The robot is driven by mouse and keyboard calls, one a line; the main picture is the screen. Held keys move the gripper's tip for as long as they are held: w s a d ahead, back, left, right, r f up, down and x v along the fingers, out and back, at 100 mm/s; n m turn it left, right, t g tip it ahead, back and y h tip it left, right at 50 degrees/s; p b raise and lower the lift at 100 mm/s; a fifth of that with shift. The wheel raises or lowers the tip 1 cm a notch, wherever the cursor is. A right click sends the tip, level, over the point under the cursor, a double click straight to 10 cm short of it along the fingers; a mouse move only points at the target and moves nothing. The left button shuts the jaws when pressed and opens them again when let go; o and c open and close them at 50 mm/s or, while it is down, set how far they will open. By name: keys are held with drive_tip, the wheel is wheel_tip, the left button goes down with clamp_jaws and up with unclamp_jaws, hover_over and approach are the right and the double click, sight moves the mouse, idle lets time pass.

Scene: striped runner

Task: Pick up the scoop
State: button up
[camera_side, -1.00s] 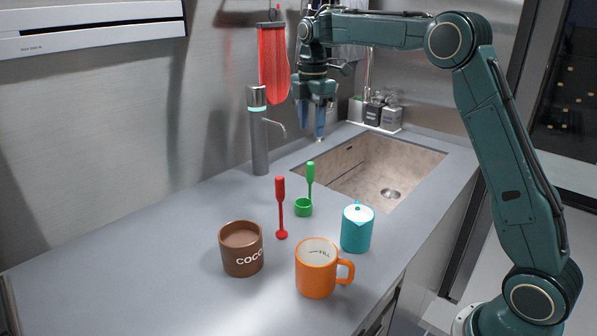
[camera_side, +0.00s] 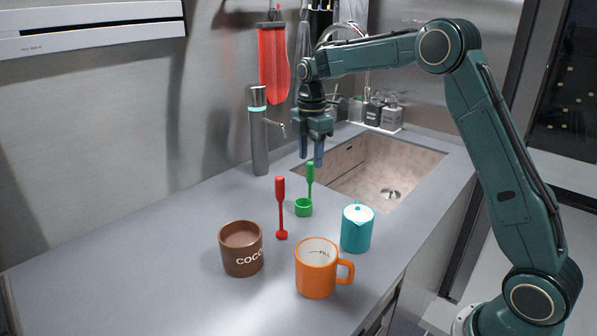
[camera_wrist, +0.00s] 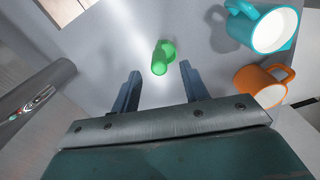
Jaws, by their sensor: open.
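The green scoop (camera_side: 304,205) stands upright on the grey counter, its round cup at the bottom and its handle pointing up. In the wrist view the scoop (camera_wrist: 161,60) shows between and just beyond my two fingertips. My gripper (camera_side: 311,161) is open and empty, pointing down, with its fingertips close to the top of the green handle. In the wrist view my gripper (camera_wrist: 159,75) has its fingers spread to either side of the scoop. I cannot tell the exact gap in height between fingertips and handle.
A red long-handled utensil (camera_side: 280,207) stands just left of the scoop. A tap column (camera_side: 259,135) is left of my gripper; the sink (camera_side: 385,170) opens behind right.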

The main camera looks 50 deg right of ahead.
sight(310, 162)
drive_tip(key=shift+f, duration=0.25)
drive_tip(key=shift+f, duration=0.1)
drive_tip(key=shift+f, duration=2.5)
clamp_jaws()
